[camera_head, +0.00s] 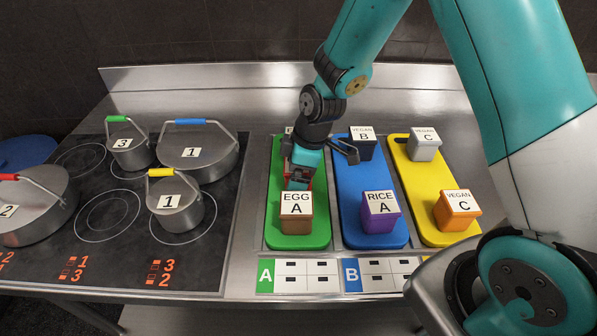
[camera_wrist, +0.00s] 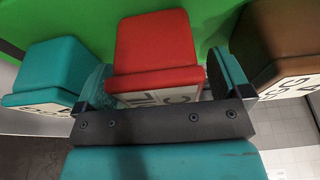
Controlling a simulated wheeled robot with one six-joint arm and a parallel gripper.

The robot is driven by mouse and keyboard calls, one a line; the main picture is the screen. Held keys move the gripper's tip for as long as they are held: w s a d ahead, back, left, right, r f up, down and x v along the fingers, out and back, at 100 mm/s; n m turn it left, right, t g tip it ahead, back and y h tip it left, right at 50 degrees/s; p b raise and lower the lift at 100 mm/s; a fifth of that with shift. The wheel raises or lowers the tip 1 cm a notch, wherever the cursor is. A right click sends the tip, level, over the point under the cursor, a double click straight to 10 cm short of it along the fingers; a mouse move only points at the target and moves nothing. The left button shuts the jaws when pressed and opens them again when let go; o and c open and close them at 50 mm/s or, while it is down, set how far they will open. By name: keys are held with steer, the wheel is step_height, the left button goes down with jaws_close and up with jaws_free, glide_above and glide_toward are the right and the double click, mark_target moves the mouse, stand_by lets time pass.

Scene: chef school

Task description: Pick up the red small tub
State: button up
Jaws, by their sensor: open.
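The red small tub (camera_wrist: 155,45) is in the middle of the wrist view, with its white label partly hidden by my gripper. My gripper (camera_wrist: 163,80) is open, with one finger on each side of the red tub. In the head view, my gripper (camera_head: 299,168) is low over the middle of the green board (camera_head: 312,236). There it hides most of the red tub (camera_head: 304,176), of which only a little red shows. I cannot tell whether the fingers touch it.
A brown tub (camera_head: 296,218) marked EGG A stands close in front of the red tub. A teal tub (camera_wrist: 48,70) stands on its other side. The blue board (camera_head: 352,190) and yellow board (camera_head: 412,180) hold more tubs. Several lidded pots, including one with a blue handle (camera_head: 205,165), stand left.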

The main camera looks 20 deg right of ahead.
steer(key=c, duration=1.1)
